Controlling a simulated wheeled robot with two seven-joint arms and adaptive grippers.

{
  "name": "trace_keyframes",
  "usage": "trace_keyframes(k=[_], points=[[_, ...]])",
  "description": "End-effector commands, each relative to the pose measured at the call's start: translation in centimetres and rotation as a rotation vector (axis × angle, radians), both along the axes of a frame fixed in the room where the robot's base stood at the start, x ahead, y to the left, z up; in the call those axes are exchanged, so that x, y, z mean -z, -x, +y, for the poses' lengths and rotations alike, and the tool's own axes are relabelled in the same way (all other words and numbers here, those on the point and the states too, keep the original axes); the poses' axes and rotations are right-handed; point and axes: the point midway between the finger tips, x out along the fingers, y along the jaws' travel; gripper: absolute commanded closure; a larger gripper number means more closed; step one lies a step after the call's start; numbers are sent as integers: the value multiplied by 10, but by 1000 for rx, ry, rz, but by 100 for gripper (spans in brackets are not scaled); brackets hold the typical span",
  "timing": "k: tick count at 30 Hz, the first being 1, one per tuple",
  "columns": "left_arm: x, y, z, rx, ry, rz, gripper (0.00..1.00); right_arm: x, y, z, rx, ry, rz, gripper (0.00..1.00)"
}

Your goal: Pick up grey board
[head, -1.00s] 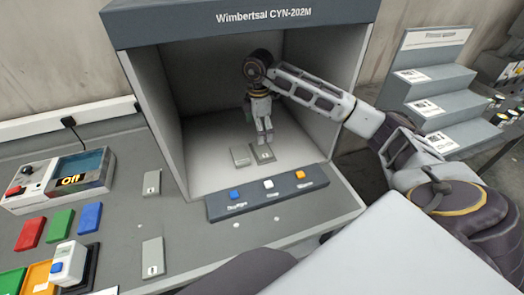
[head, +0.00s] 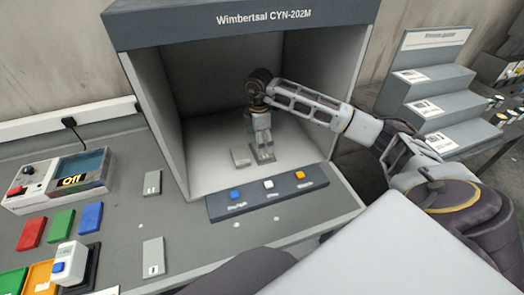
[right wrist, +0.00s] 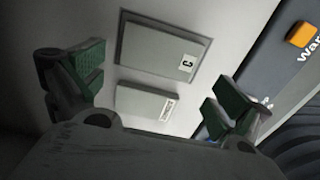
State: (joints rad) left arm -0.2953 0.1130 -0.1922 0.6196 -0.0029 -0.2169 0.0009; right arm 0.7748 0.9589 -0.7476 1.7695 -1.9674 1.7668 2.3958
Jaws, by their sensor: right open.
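Two flat grey boards lie inside the booth (head: 340,75). The left one (head: 240,157) is a plain block with a small label at one edge; it also shows in the right wrist view (right wrist: 143,104). The other, marked C (right wrist: 155,48), lies on a darker plate and is partly hidden by my right gripper in the head view. My right gripper (head: 263,153) points down over the boards, open and empty. In the right wrist view its fingers (right wrist: 155,92) stand on either side, with the plain board between them. My left gripper is not in view.
A button panel (head: 215,210) borders the booth's front. Outside, two more grey boards lie on the counter, a rear one (head: 152,182) and a front one (head: 153,257). Coloured blocks, a device with a screen (head: 80,168) and a stepped rack (head: 430,90) stand further off.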

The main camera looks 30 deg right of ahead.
Motion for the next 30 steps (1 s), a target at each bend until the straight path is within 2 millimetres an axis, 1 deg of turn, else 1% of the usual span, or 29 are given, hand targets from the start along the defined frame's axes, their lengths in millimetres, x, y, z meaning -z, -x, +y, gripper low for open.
trace_keyframes(k=[6, 10, 14, 26, 30], points=[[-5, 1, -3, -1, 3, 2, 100, 25, -1, -1, -1, 0, 1, 0], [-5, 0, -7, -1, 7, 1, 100, 34, -2, -1, 0, 1, 0, 0], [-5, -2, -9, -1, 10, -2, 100, 37, -2, -1, 0, 0, -2, 0], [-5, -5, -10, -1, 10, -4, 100, 37, -2, -1, -1, 0, -1, 0], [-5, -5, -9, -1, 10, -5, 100, 37, -2, -1, -1, 0, -1, 18]])
